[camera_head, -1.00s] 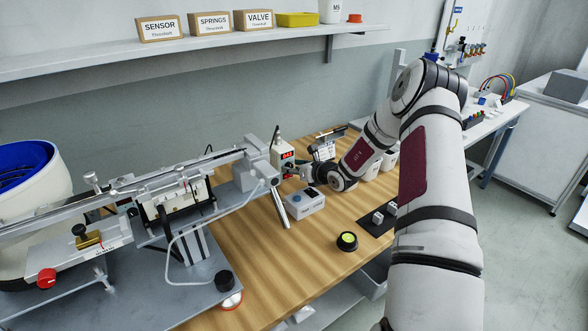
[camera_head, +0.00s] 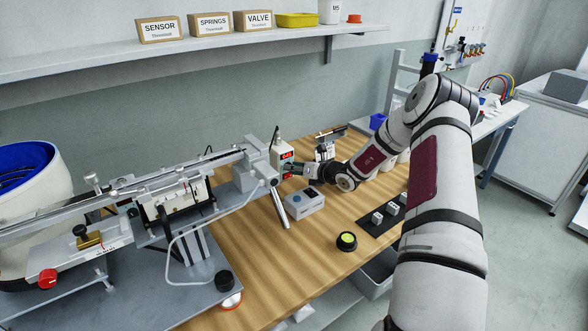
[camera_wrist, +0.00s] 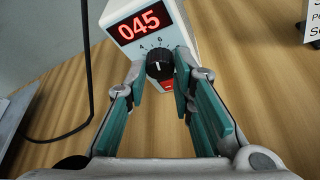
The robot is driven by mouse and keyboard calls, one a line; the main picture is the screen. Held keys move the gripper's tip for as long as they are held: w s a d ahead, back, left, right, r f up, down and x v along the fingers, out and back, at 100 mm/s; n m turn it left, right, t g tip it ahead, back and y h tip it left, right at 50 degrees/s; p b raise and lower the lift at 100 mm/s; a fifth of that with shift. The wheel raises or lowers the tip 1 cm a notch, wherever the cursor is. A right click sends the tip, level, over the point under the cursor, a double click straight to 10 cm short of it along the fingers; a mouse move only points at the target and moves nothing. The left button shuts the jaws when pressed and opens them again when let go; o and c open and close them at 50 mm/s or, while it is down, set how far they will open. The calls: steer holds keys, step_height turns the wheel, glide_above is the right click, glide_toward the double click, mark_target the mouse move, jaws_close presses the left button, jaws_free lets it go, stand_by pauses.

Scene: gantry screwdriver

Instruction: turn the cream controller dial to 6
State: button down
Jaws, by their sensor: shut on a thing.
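The cream controller (camera_head: 282,146) stands upright on the wooden bench beside the gantry. In the wrist view, its red display (camera_wrist: 138,22) reads 045. My gripper (camera_wrist: 159,72) is shut on the dial, with one teal-padded finger on each side. In the head view, my gripper (camera_head: 292,170) is at the controller's front, and the dial is hidden there.
A grey box with a blue button (camera_head: 305,203) sits just in front of the controller. The gantry rail (camera_head: 120,190) runs to the left. A black and yellow button (camera_head: 347,241) and a dark mat with white blocks (camera_head: 377,227) lie nearer me. A shelf (camera_head: 190,52) is above.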

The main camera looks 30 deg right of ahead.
steer(key=shift+d+m+y, duration=0.15)
steer(key=shift+m+y, duration=0.25)
steer(key=shift+m, duration=0.3)
steer(key=c, duration=1.4)
jaws_free()
steer(key=shift+o, duration=0.2)
steer(key=v, duration=1.2)
steer(key=shift+f, duration=0.2)
steer(key=shift+s, duration=0.1)
